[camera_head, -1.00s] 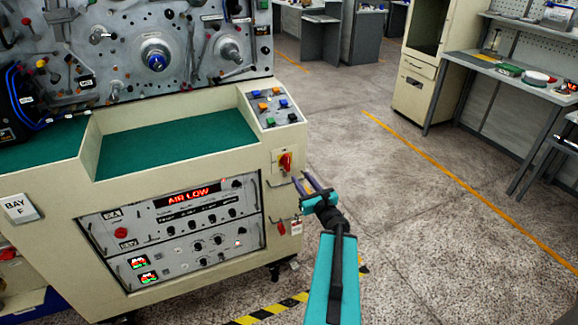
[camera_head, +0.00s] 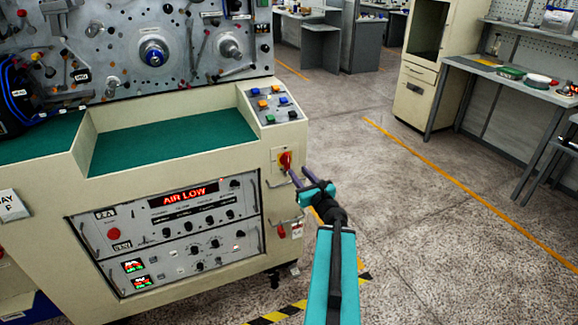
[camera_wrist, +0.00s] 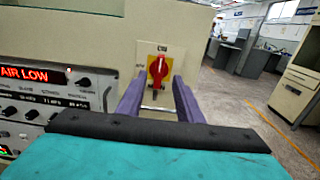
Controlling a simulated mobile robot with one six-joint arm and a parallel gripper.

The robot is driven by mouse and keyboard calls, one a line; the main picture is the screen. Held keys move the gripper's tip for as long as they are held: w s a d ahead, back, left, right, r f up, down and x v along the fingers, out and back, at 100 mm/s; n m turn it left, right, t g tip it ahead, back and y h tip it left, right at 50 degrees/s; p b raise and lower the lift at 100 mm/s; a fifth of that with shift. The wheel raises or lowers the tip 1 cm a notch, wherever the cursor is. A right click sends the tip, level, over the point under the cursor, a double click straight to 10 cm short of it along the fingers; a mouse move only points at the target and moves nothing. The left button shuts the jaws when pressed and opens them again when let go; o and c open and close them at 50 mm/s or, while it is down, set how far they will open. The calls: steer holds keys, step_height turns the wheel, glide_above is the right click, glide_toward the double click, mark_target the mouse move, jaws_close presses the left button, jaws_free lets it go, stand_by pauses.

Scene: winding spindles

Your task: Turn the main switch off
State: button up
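The main switch (camera_head: 285,160) is a red rotary handle on a yellow plate, on the front right of the cream machine cabinet. In the wrist view the red handle (camera_wrist: 158,70) stands upright, near the middle of the picture. My gripper (camera_head: 301,173) is at the cabinet's right front corner, its fingertips close to the switch. In the wrist view my gripper (camera_wrist: 158,92) has its two purple fingers apart, one on each side of the switch's lower part. Whether either finger touches the handle cannot be told.
A metal handle and a red padlock-like tag (camera_head: 282,231) sit below the switch. The control panel (camera_head: 190,235) with a lit "AIR LOW" display (camera_wrist: 32,74) is to the left. A button console (camera_head: 272,103) is above. The floor to the right is clear.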

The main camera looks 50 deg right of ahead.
mark_target(288, 160)
steer(key=shift+w+d+b, duration=0.2)
steer(key=shift+w+b, duration=0.3)
steer(key=shift+b, duration=1.1)
steer(key=shift+p+x, duration=0.65)
steer(key=shift+x, duration=3.5)
jaws_close()
